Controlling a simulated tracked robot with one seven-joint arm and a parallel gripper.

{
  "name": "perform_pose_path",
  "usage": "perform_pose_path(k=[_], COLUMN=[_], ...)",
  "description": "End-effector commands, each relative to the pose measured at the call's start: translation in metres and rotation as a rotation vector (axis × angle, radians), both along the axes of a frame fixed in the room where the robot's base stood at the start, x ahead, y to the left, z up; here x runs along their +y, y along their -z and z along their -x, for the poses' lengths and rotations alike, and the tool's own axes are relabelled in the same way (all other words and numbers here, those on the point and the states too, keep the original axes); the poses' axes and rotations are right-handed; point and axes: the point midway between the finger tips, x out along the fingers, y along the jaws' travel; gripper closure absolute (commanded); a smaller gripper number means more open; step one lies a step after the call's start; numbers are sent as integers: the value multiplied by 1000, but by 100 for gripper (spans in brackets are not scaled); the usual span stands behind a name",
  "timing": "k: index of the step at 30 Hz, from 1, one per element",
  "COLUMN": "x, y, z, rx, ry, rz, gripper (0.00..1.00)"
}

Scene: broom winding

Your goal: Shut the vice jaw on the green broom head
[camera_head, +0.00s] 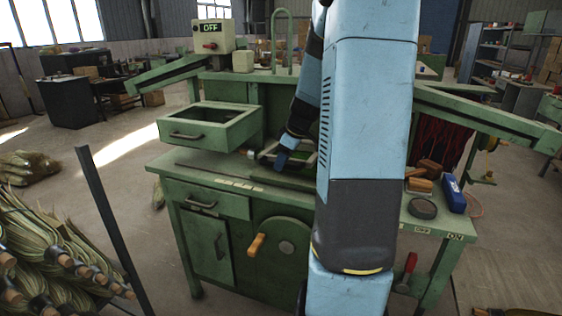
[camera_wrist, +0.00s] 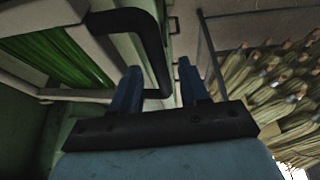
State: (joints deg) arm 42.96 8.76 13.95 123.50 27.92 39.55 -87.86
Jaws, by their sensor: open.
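The green broom head (camera_wrist: 62,55) shows at upper left in the wrist view, lying between pale bars of the vice (camera_wrist: 22,78). A dark bent handle (camera_wrist: 153,45) stands beside it. My gripper (camera_wrist: 158,76) is open, its two blue fingers apart. The handle's long bar shows between the fingers in the picture; I cannot tell whether they touch it. In the head view my gripper (camera_head: 282,160) is low over the green bench, at the vice. My arm hides part of the vice and most of the broom head there.
The green workbench (camera_head: 215,172) carries an open drawer box (camera_head: 210,125) at left and a switch box marked OFF (camera_head: 211,37) behind. A blue box (camera_head: 451,193) and a dark round disc (camera_head: 423,208) lie at right. Broom bundles (camera_wrist: 275,85) and a dark post (camera_head: 108,215) stand at left.

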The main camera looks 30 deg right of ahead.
Motion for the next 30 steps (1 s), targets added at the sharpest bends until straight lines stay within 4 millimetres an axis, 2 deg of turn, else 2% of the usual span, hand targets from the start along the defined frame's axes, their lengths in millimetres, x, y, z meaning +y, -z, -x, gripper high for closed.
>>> perform_pose_path(k=[10,24,30], x=[0,0,0], y=[2,2,2], z=[-1,-1,0], rx=[-1,0,0], ry=[0,1,1], rz=[1,0,0], gripper=[57,100,100])
